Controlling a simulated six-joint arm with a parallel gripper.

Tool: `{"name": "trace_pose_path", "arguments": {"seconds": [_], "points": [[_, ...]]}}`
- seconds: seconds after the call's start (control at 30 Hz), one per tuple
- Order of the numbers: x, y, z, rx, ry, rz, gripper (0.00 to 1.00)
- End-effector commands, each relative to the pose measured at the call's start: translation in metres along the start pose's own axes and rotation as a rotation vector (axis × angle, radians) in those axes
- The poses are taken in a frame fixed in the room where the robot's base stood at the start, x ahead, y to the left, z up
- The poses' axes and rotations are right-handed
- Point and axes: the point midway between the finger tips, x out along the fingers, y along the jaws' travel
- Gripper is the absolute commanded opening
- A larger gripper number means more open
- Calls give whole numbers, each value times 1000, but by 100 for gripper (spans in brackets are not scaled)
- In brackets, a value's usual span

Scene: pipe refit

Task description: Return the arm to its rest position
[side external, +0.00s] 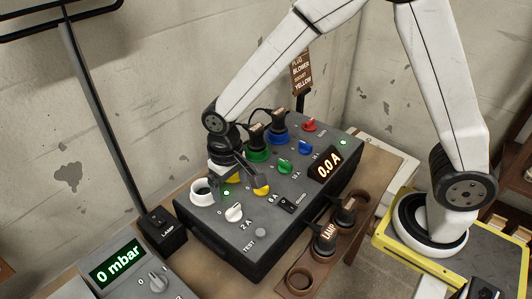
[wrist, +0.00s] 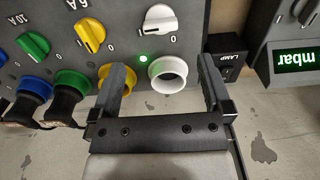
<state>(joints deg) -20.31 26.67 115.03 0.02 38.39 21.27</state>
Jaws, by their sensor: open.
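My gripper (side external: 246,170) is low over the near left part of the dark control box (side external: 262,235). In the wrist view its two fingers (wrist: 164,66) stand wide apart with nothing held between them. An empty white socket (wrist: 168,76) shows between the fingers, closer to the right one; it also shows in the side view (side external: 201,192). Black plugs sit in the green socket (wrist: 73,82) and the blue socket (wrist: 34,88). Whether the fingers touch the box cannot be told.
A rack (side external: 300,281) in front of the box holds a LAMP plug (side external: 325,236) and another plug (side external: 345,211). A LAMP box (side external: 162,230) and an mbar gauge (side external: 117,262) stand at left. A sign (side external: 302,74) stands behind. Space above the box is clear beside my arm.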

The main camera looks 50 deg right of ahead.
Motion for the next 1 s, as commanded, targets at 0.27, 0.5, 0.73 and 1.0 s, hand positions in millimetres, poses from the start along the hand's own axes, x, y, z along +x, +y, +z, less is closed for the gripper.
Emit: {"name": "trace_pose_path", "arguments": {"seconds": [0.27, 0.5, 0.73, 1.0], "points": [[-3, 9, 2, 2, 12, -4, 100], [-15, 49, 18, 1, 65, -18, 100], [-27, 100, 51, -4, 148, -21, 100], [-32, 136, 86, -13, 221, -7, 100]]}}
